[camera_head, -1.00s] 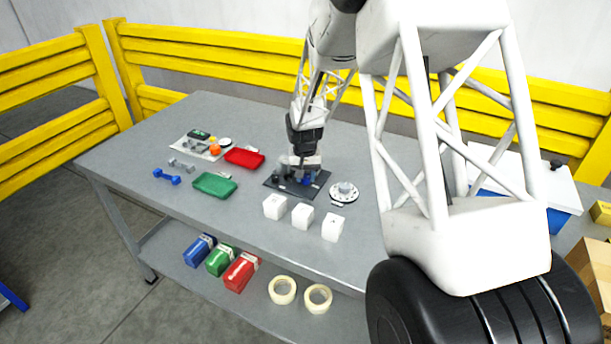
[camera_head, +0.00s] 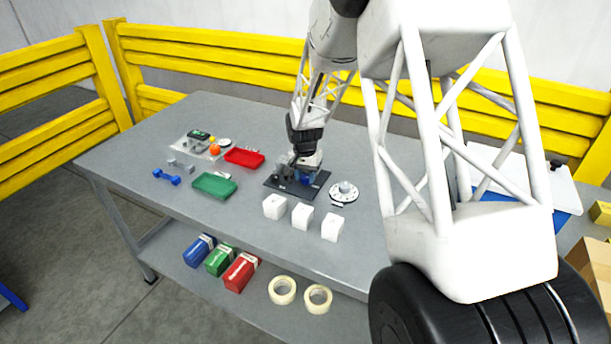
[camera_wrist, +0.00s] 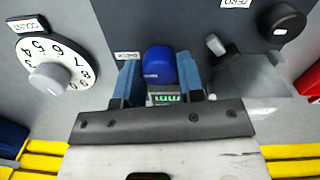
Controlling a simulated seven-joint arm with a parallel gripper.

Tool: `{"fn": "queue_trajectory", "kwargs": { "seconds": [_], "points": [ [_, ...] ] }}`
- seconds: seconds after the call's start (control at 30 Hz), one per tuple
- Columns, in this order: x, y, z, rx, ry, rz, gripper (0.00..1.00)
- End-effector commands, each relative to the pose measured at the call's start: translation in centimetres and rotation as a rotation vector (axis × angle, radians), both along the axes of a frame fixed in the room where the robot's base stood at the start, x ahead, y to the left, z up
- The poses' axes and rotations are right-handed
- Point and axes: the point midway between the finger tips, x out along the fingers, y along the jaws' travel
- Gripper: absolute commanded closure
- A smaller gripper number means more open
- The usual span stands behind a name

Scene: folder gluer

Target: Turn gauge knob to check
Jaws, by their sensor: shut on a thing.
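The blue gauge knob (camera_wrist: 159,65) sits between the two blue-padded fingers of my gripper (camera_wrist: 161,78) in the wrist view. My gripper is shut on it. The word on the small label left of the knob is too small to read surely. A small display with green digits (camera_wrist: 165,98) shows just below the knob, partly hidden by my gripper. In the head view my gripper (camera_head: 306,172) is low over the dark gauge plate (camera_head: 280,186) and hides much of it.
A black knob (camera_wrist: 281,22) stands by a ZERO label, near a grey block (camera_wrist: 250,78). A white numbered dial (camera_head: 344,193) lies right of the plate. Several white cubes (camera_head: 301,215) stand in front. Red (camera_head: 244,157) and green (camera_head: 214,185) trays are to the left.

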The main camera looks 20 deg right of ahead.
Motion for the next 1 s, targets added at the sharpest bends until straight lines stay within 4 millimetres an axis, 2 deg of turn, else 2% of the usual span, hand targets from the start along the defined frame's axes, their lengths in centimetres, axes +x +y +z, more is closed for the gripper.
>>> {"fn": "queue_trajectory", "kwargs": {
  "seconds": [0.03, 0.07, 0.2, 0.67, 1.0],
  "points": [
    [0.1, 0.0, 0.2, 0.0, -0.002, 0.0, 0.88],
    [0.1, 0.0, 0.2, -0.001, -0.003, 0.0, 0.61],
    [0.1, 0.0, 0.1, 0.0, -0.002, 0.0, 0.4],
    [0.1, 0.0, 0.6, 0.0, -0.002, 0.001, 0.39],
    [0.1, 0.1, 4.3, 0.0, -0.004, 0.001, 0.39]
  ]
}}
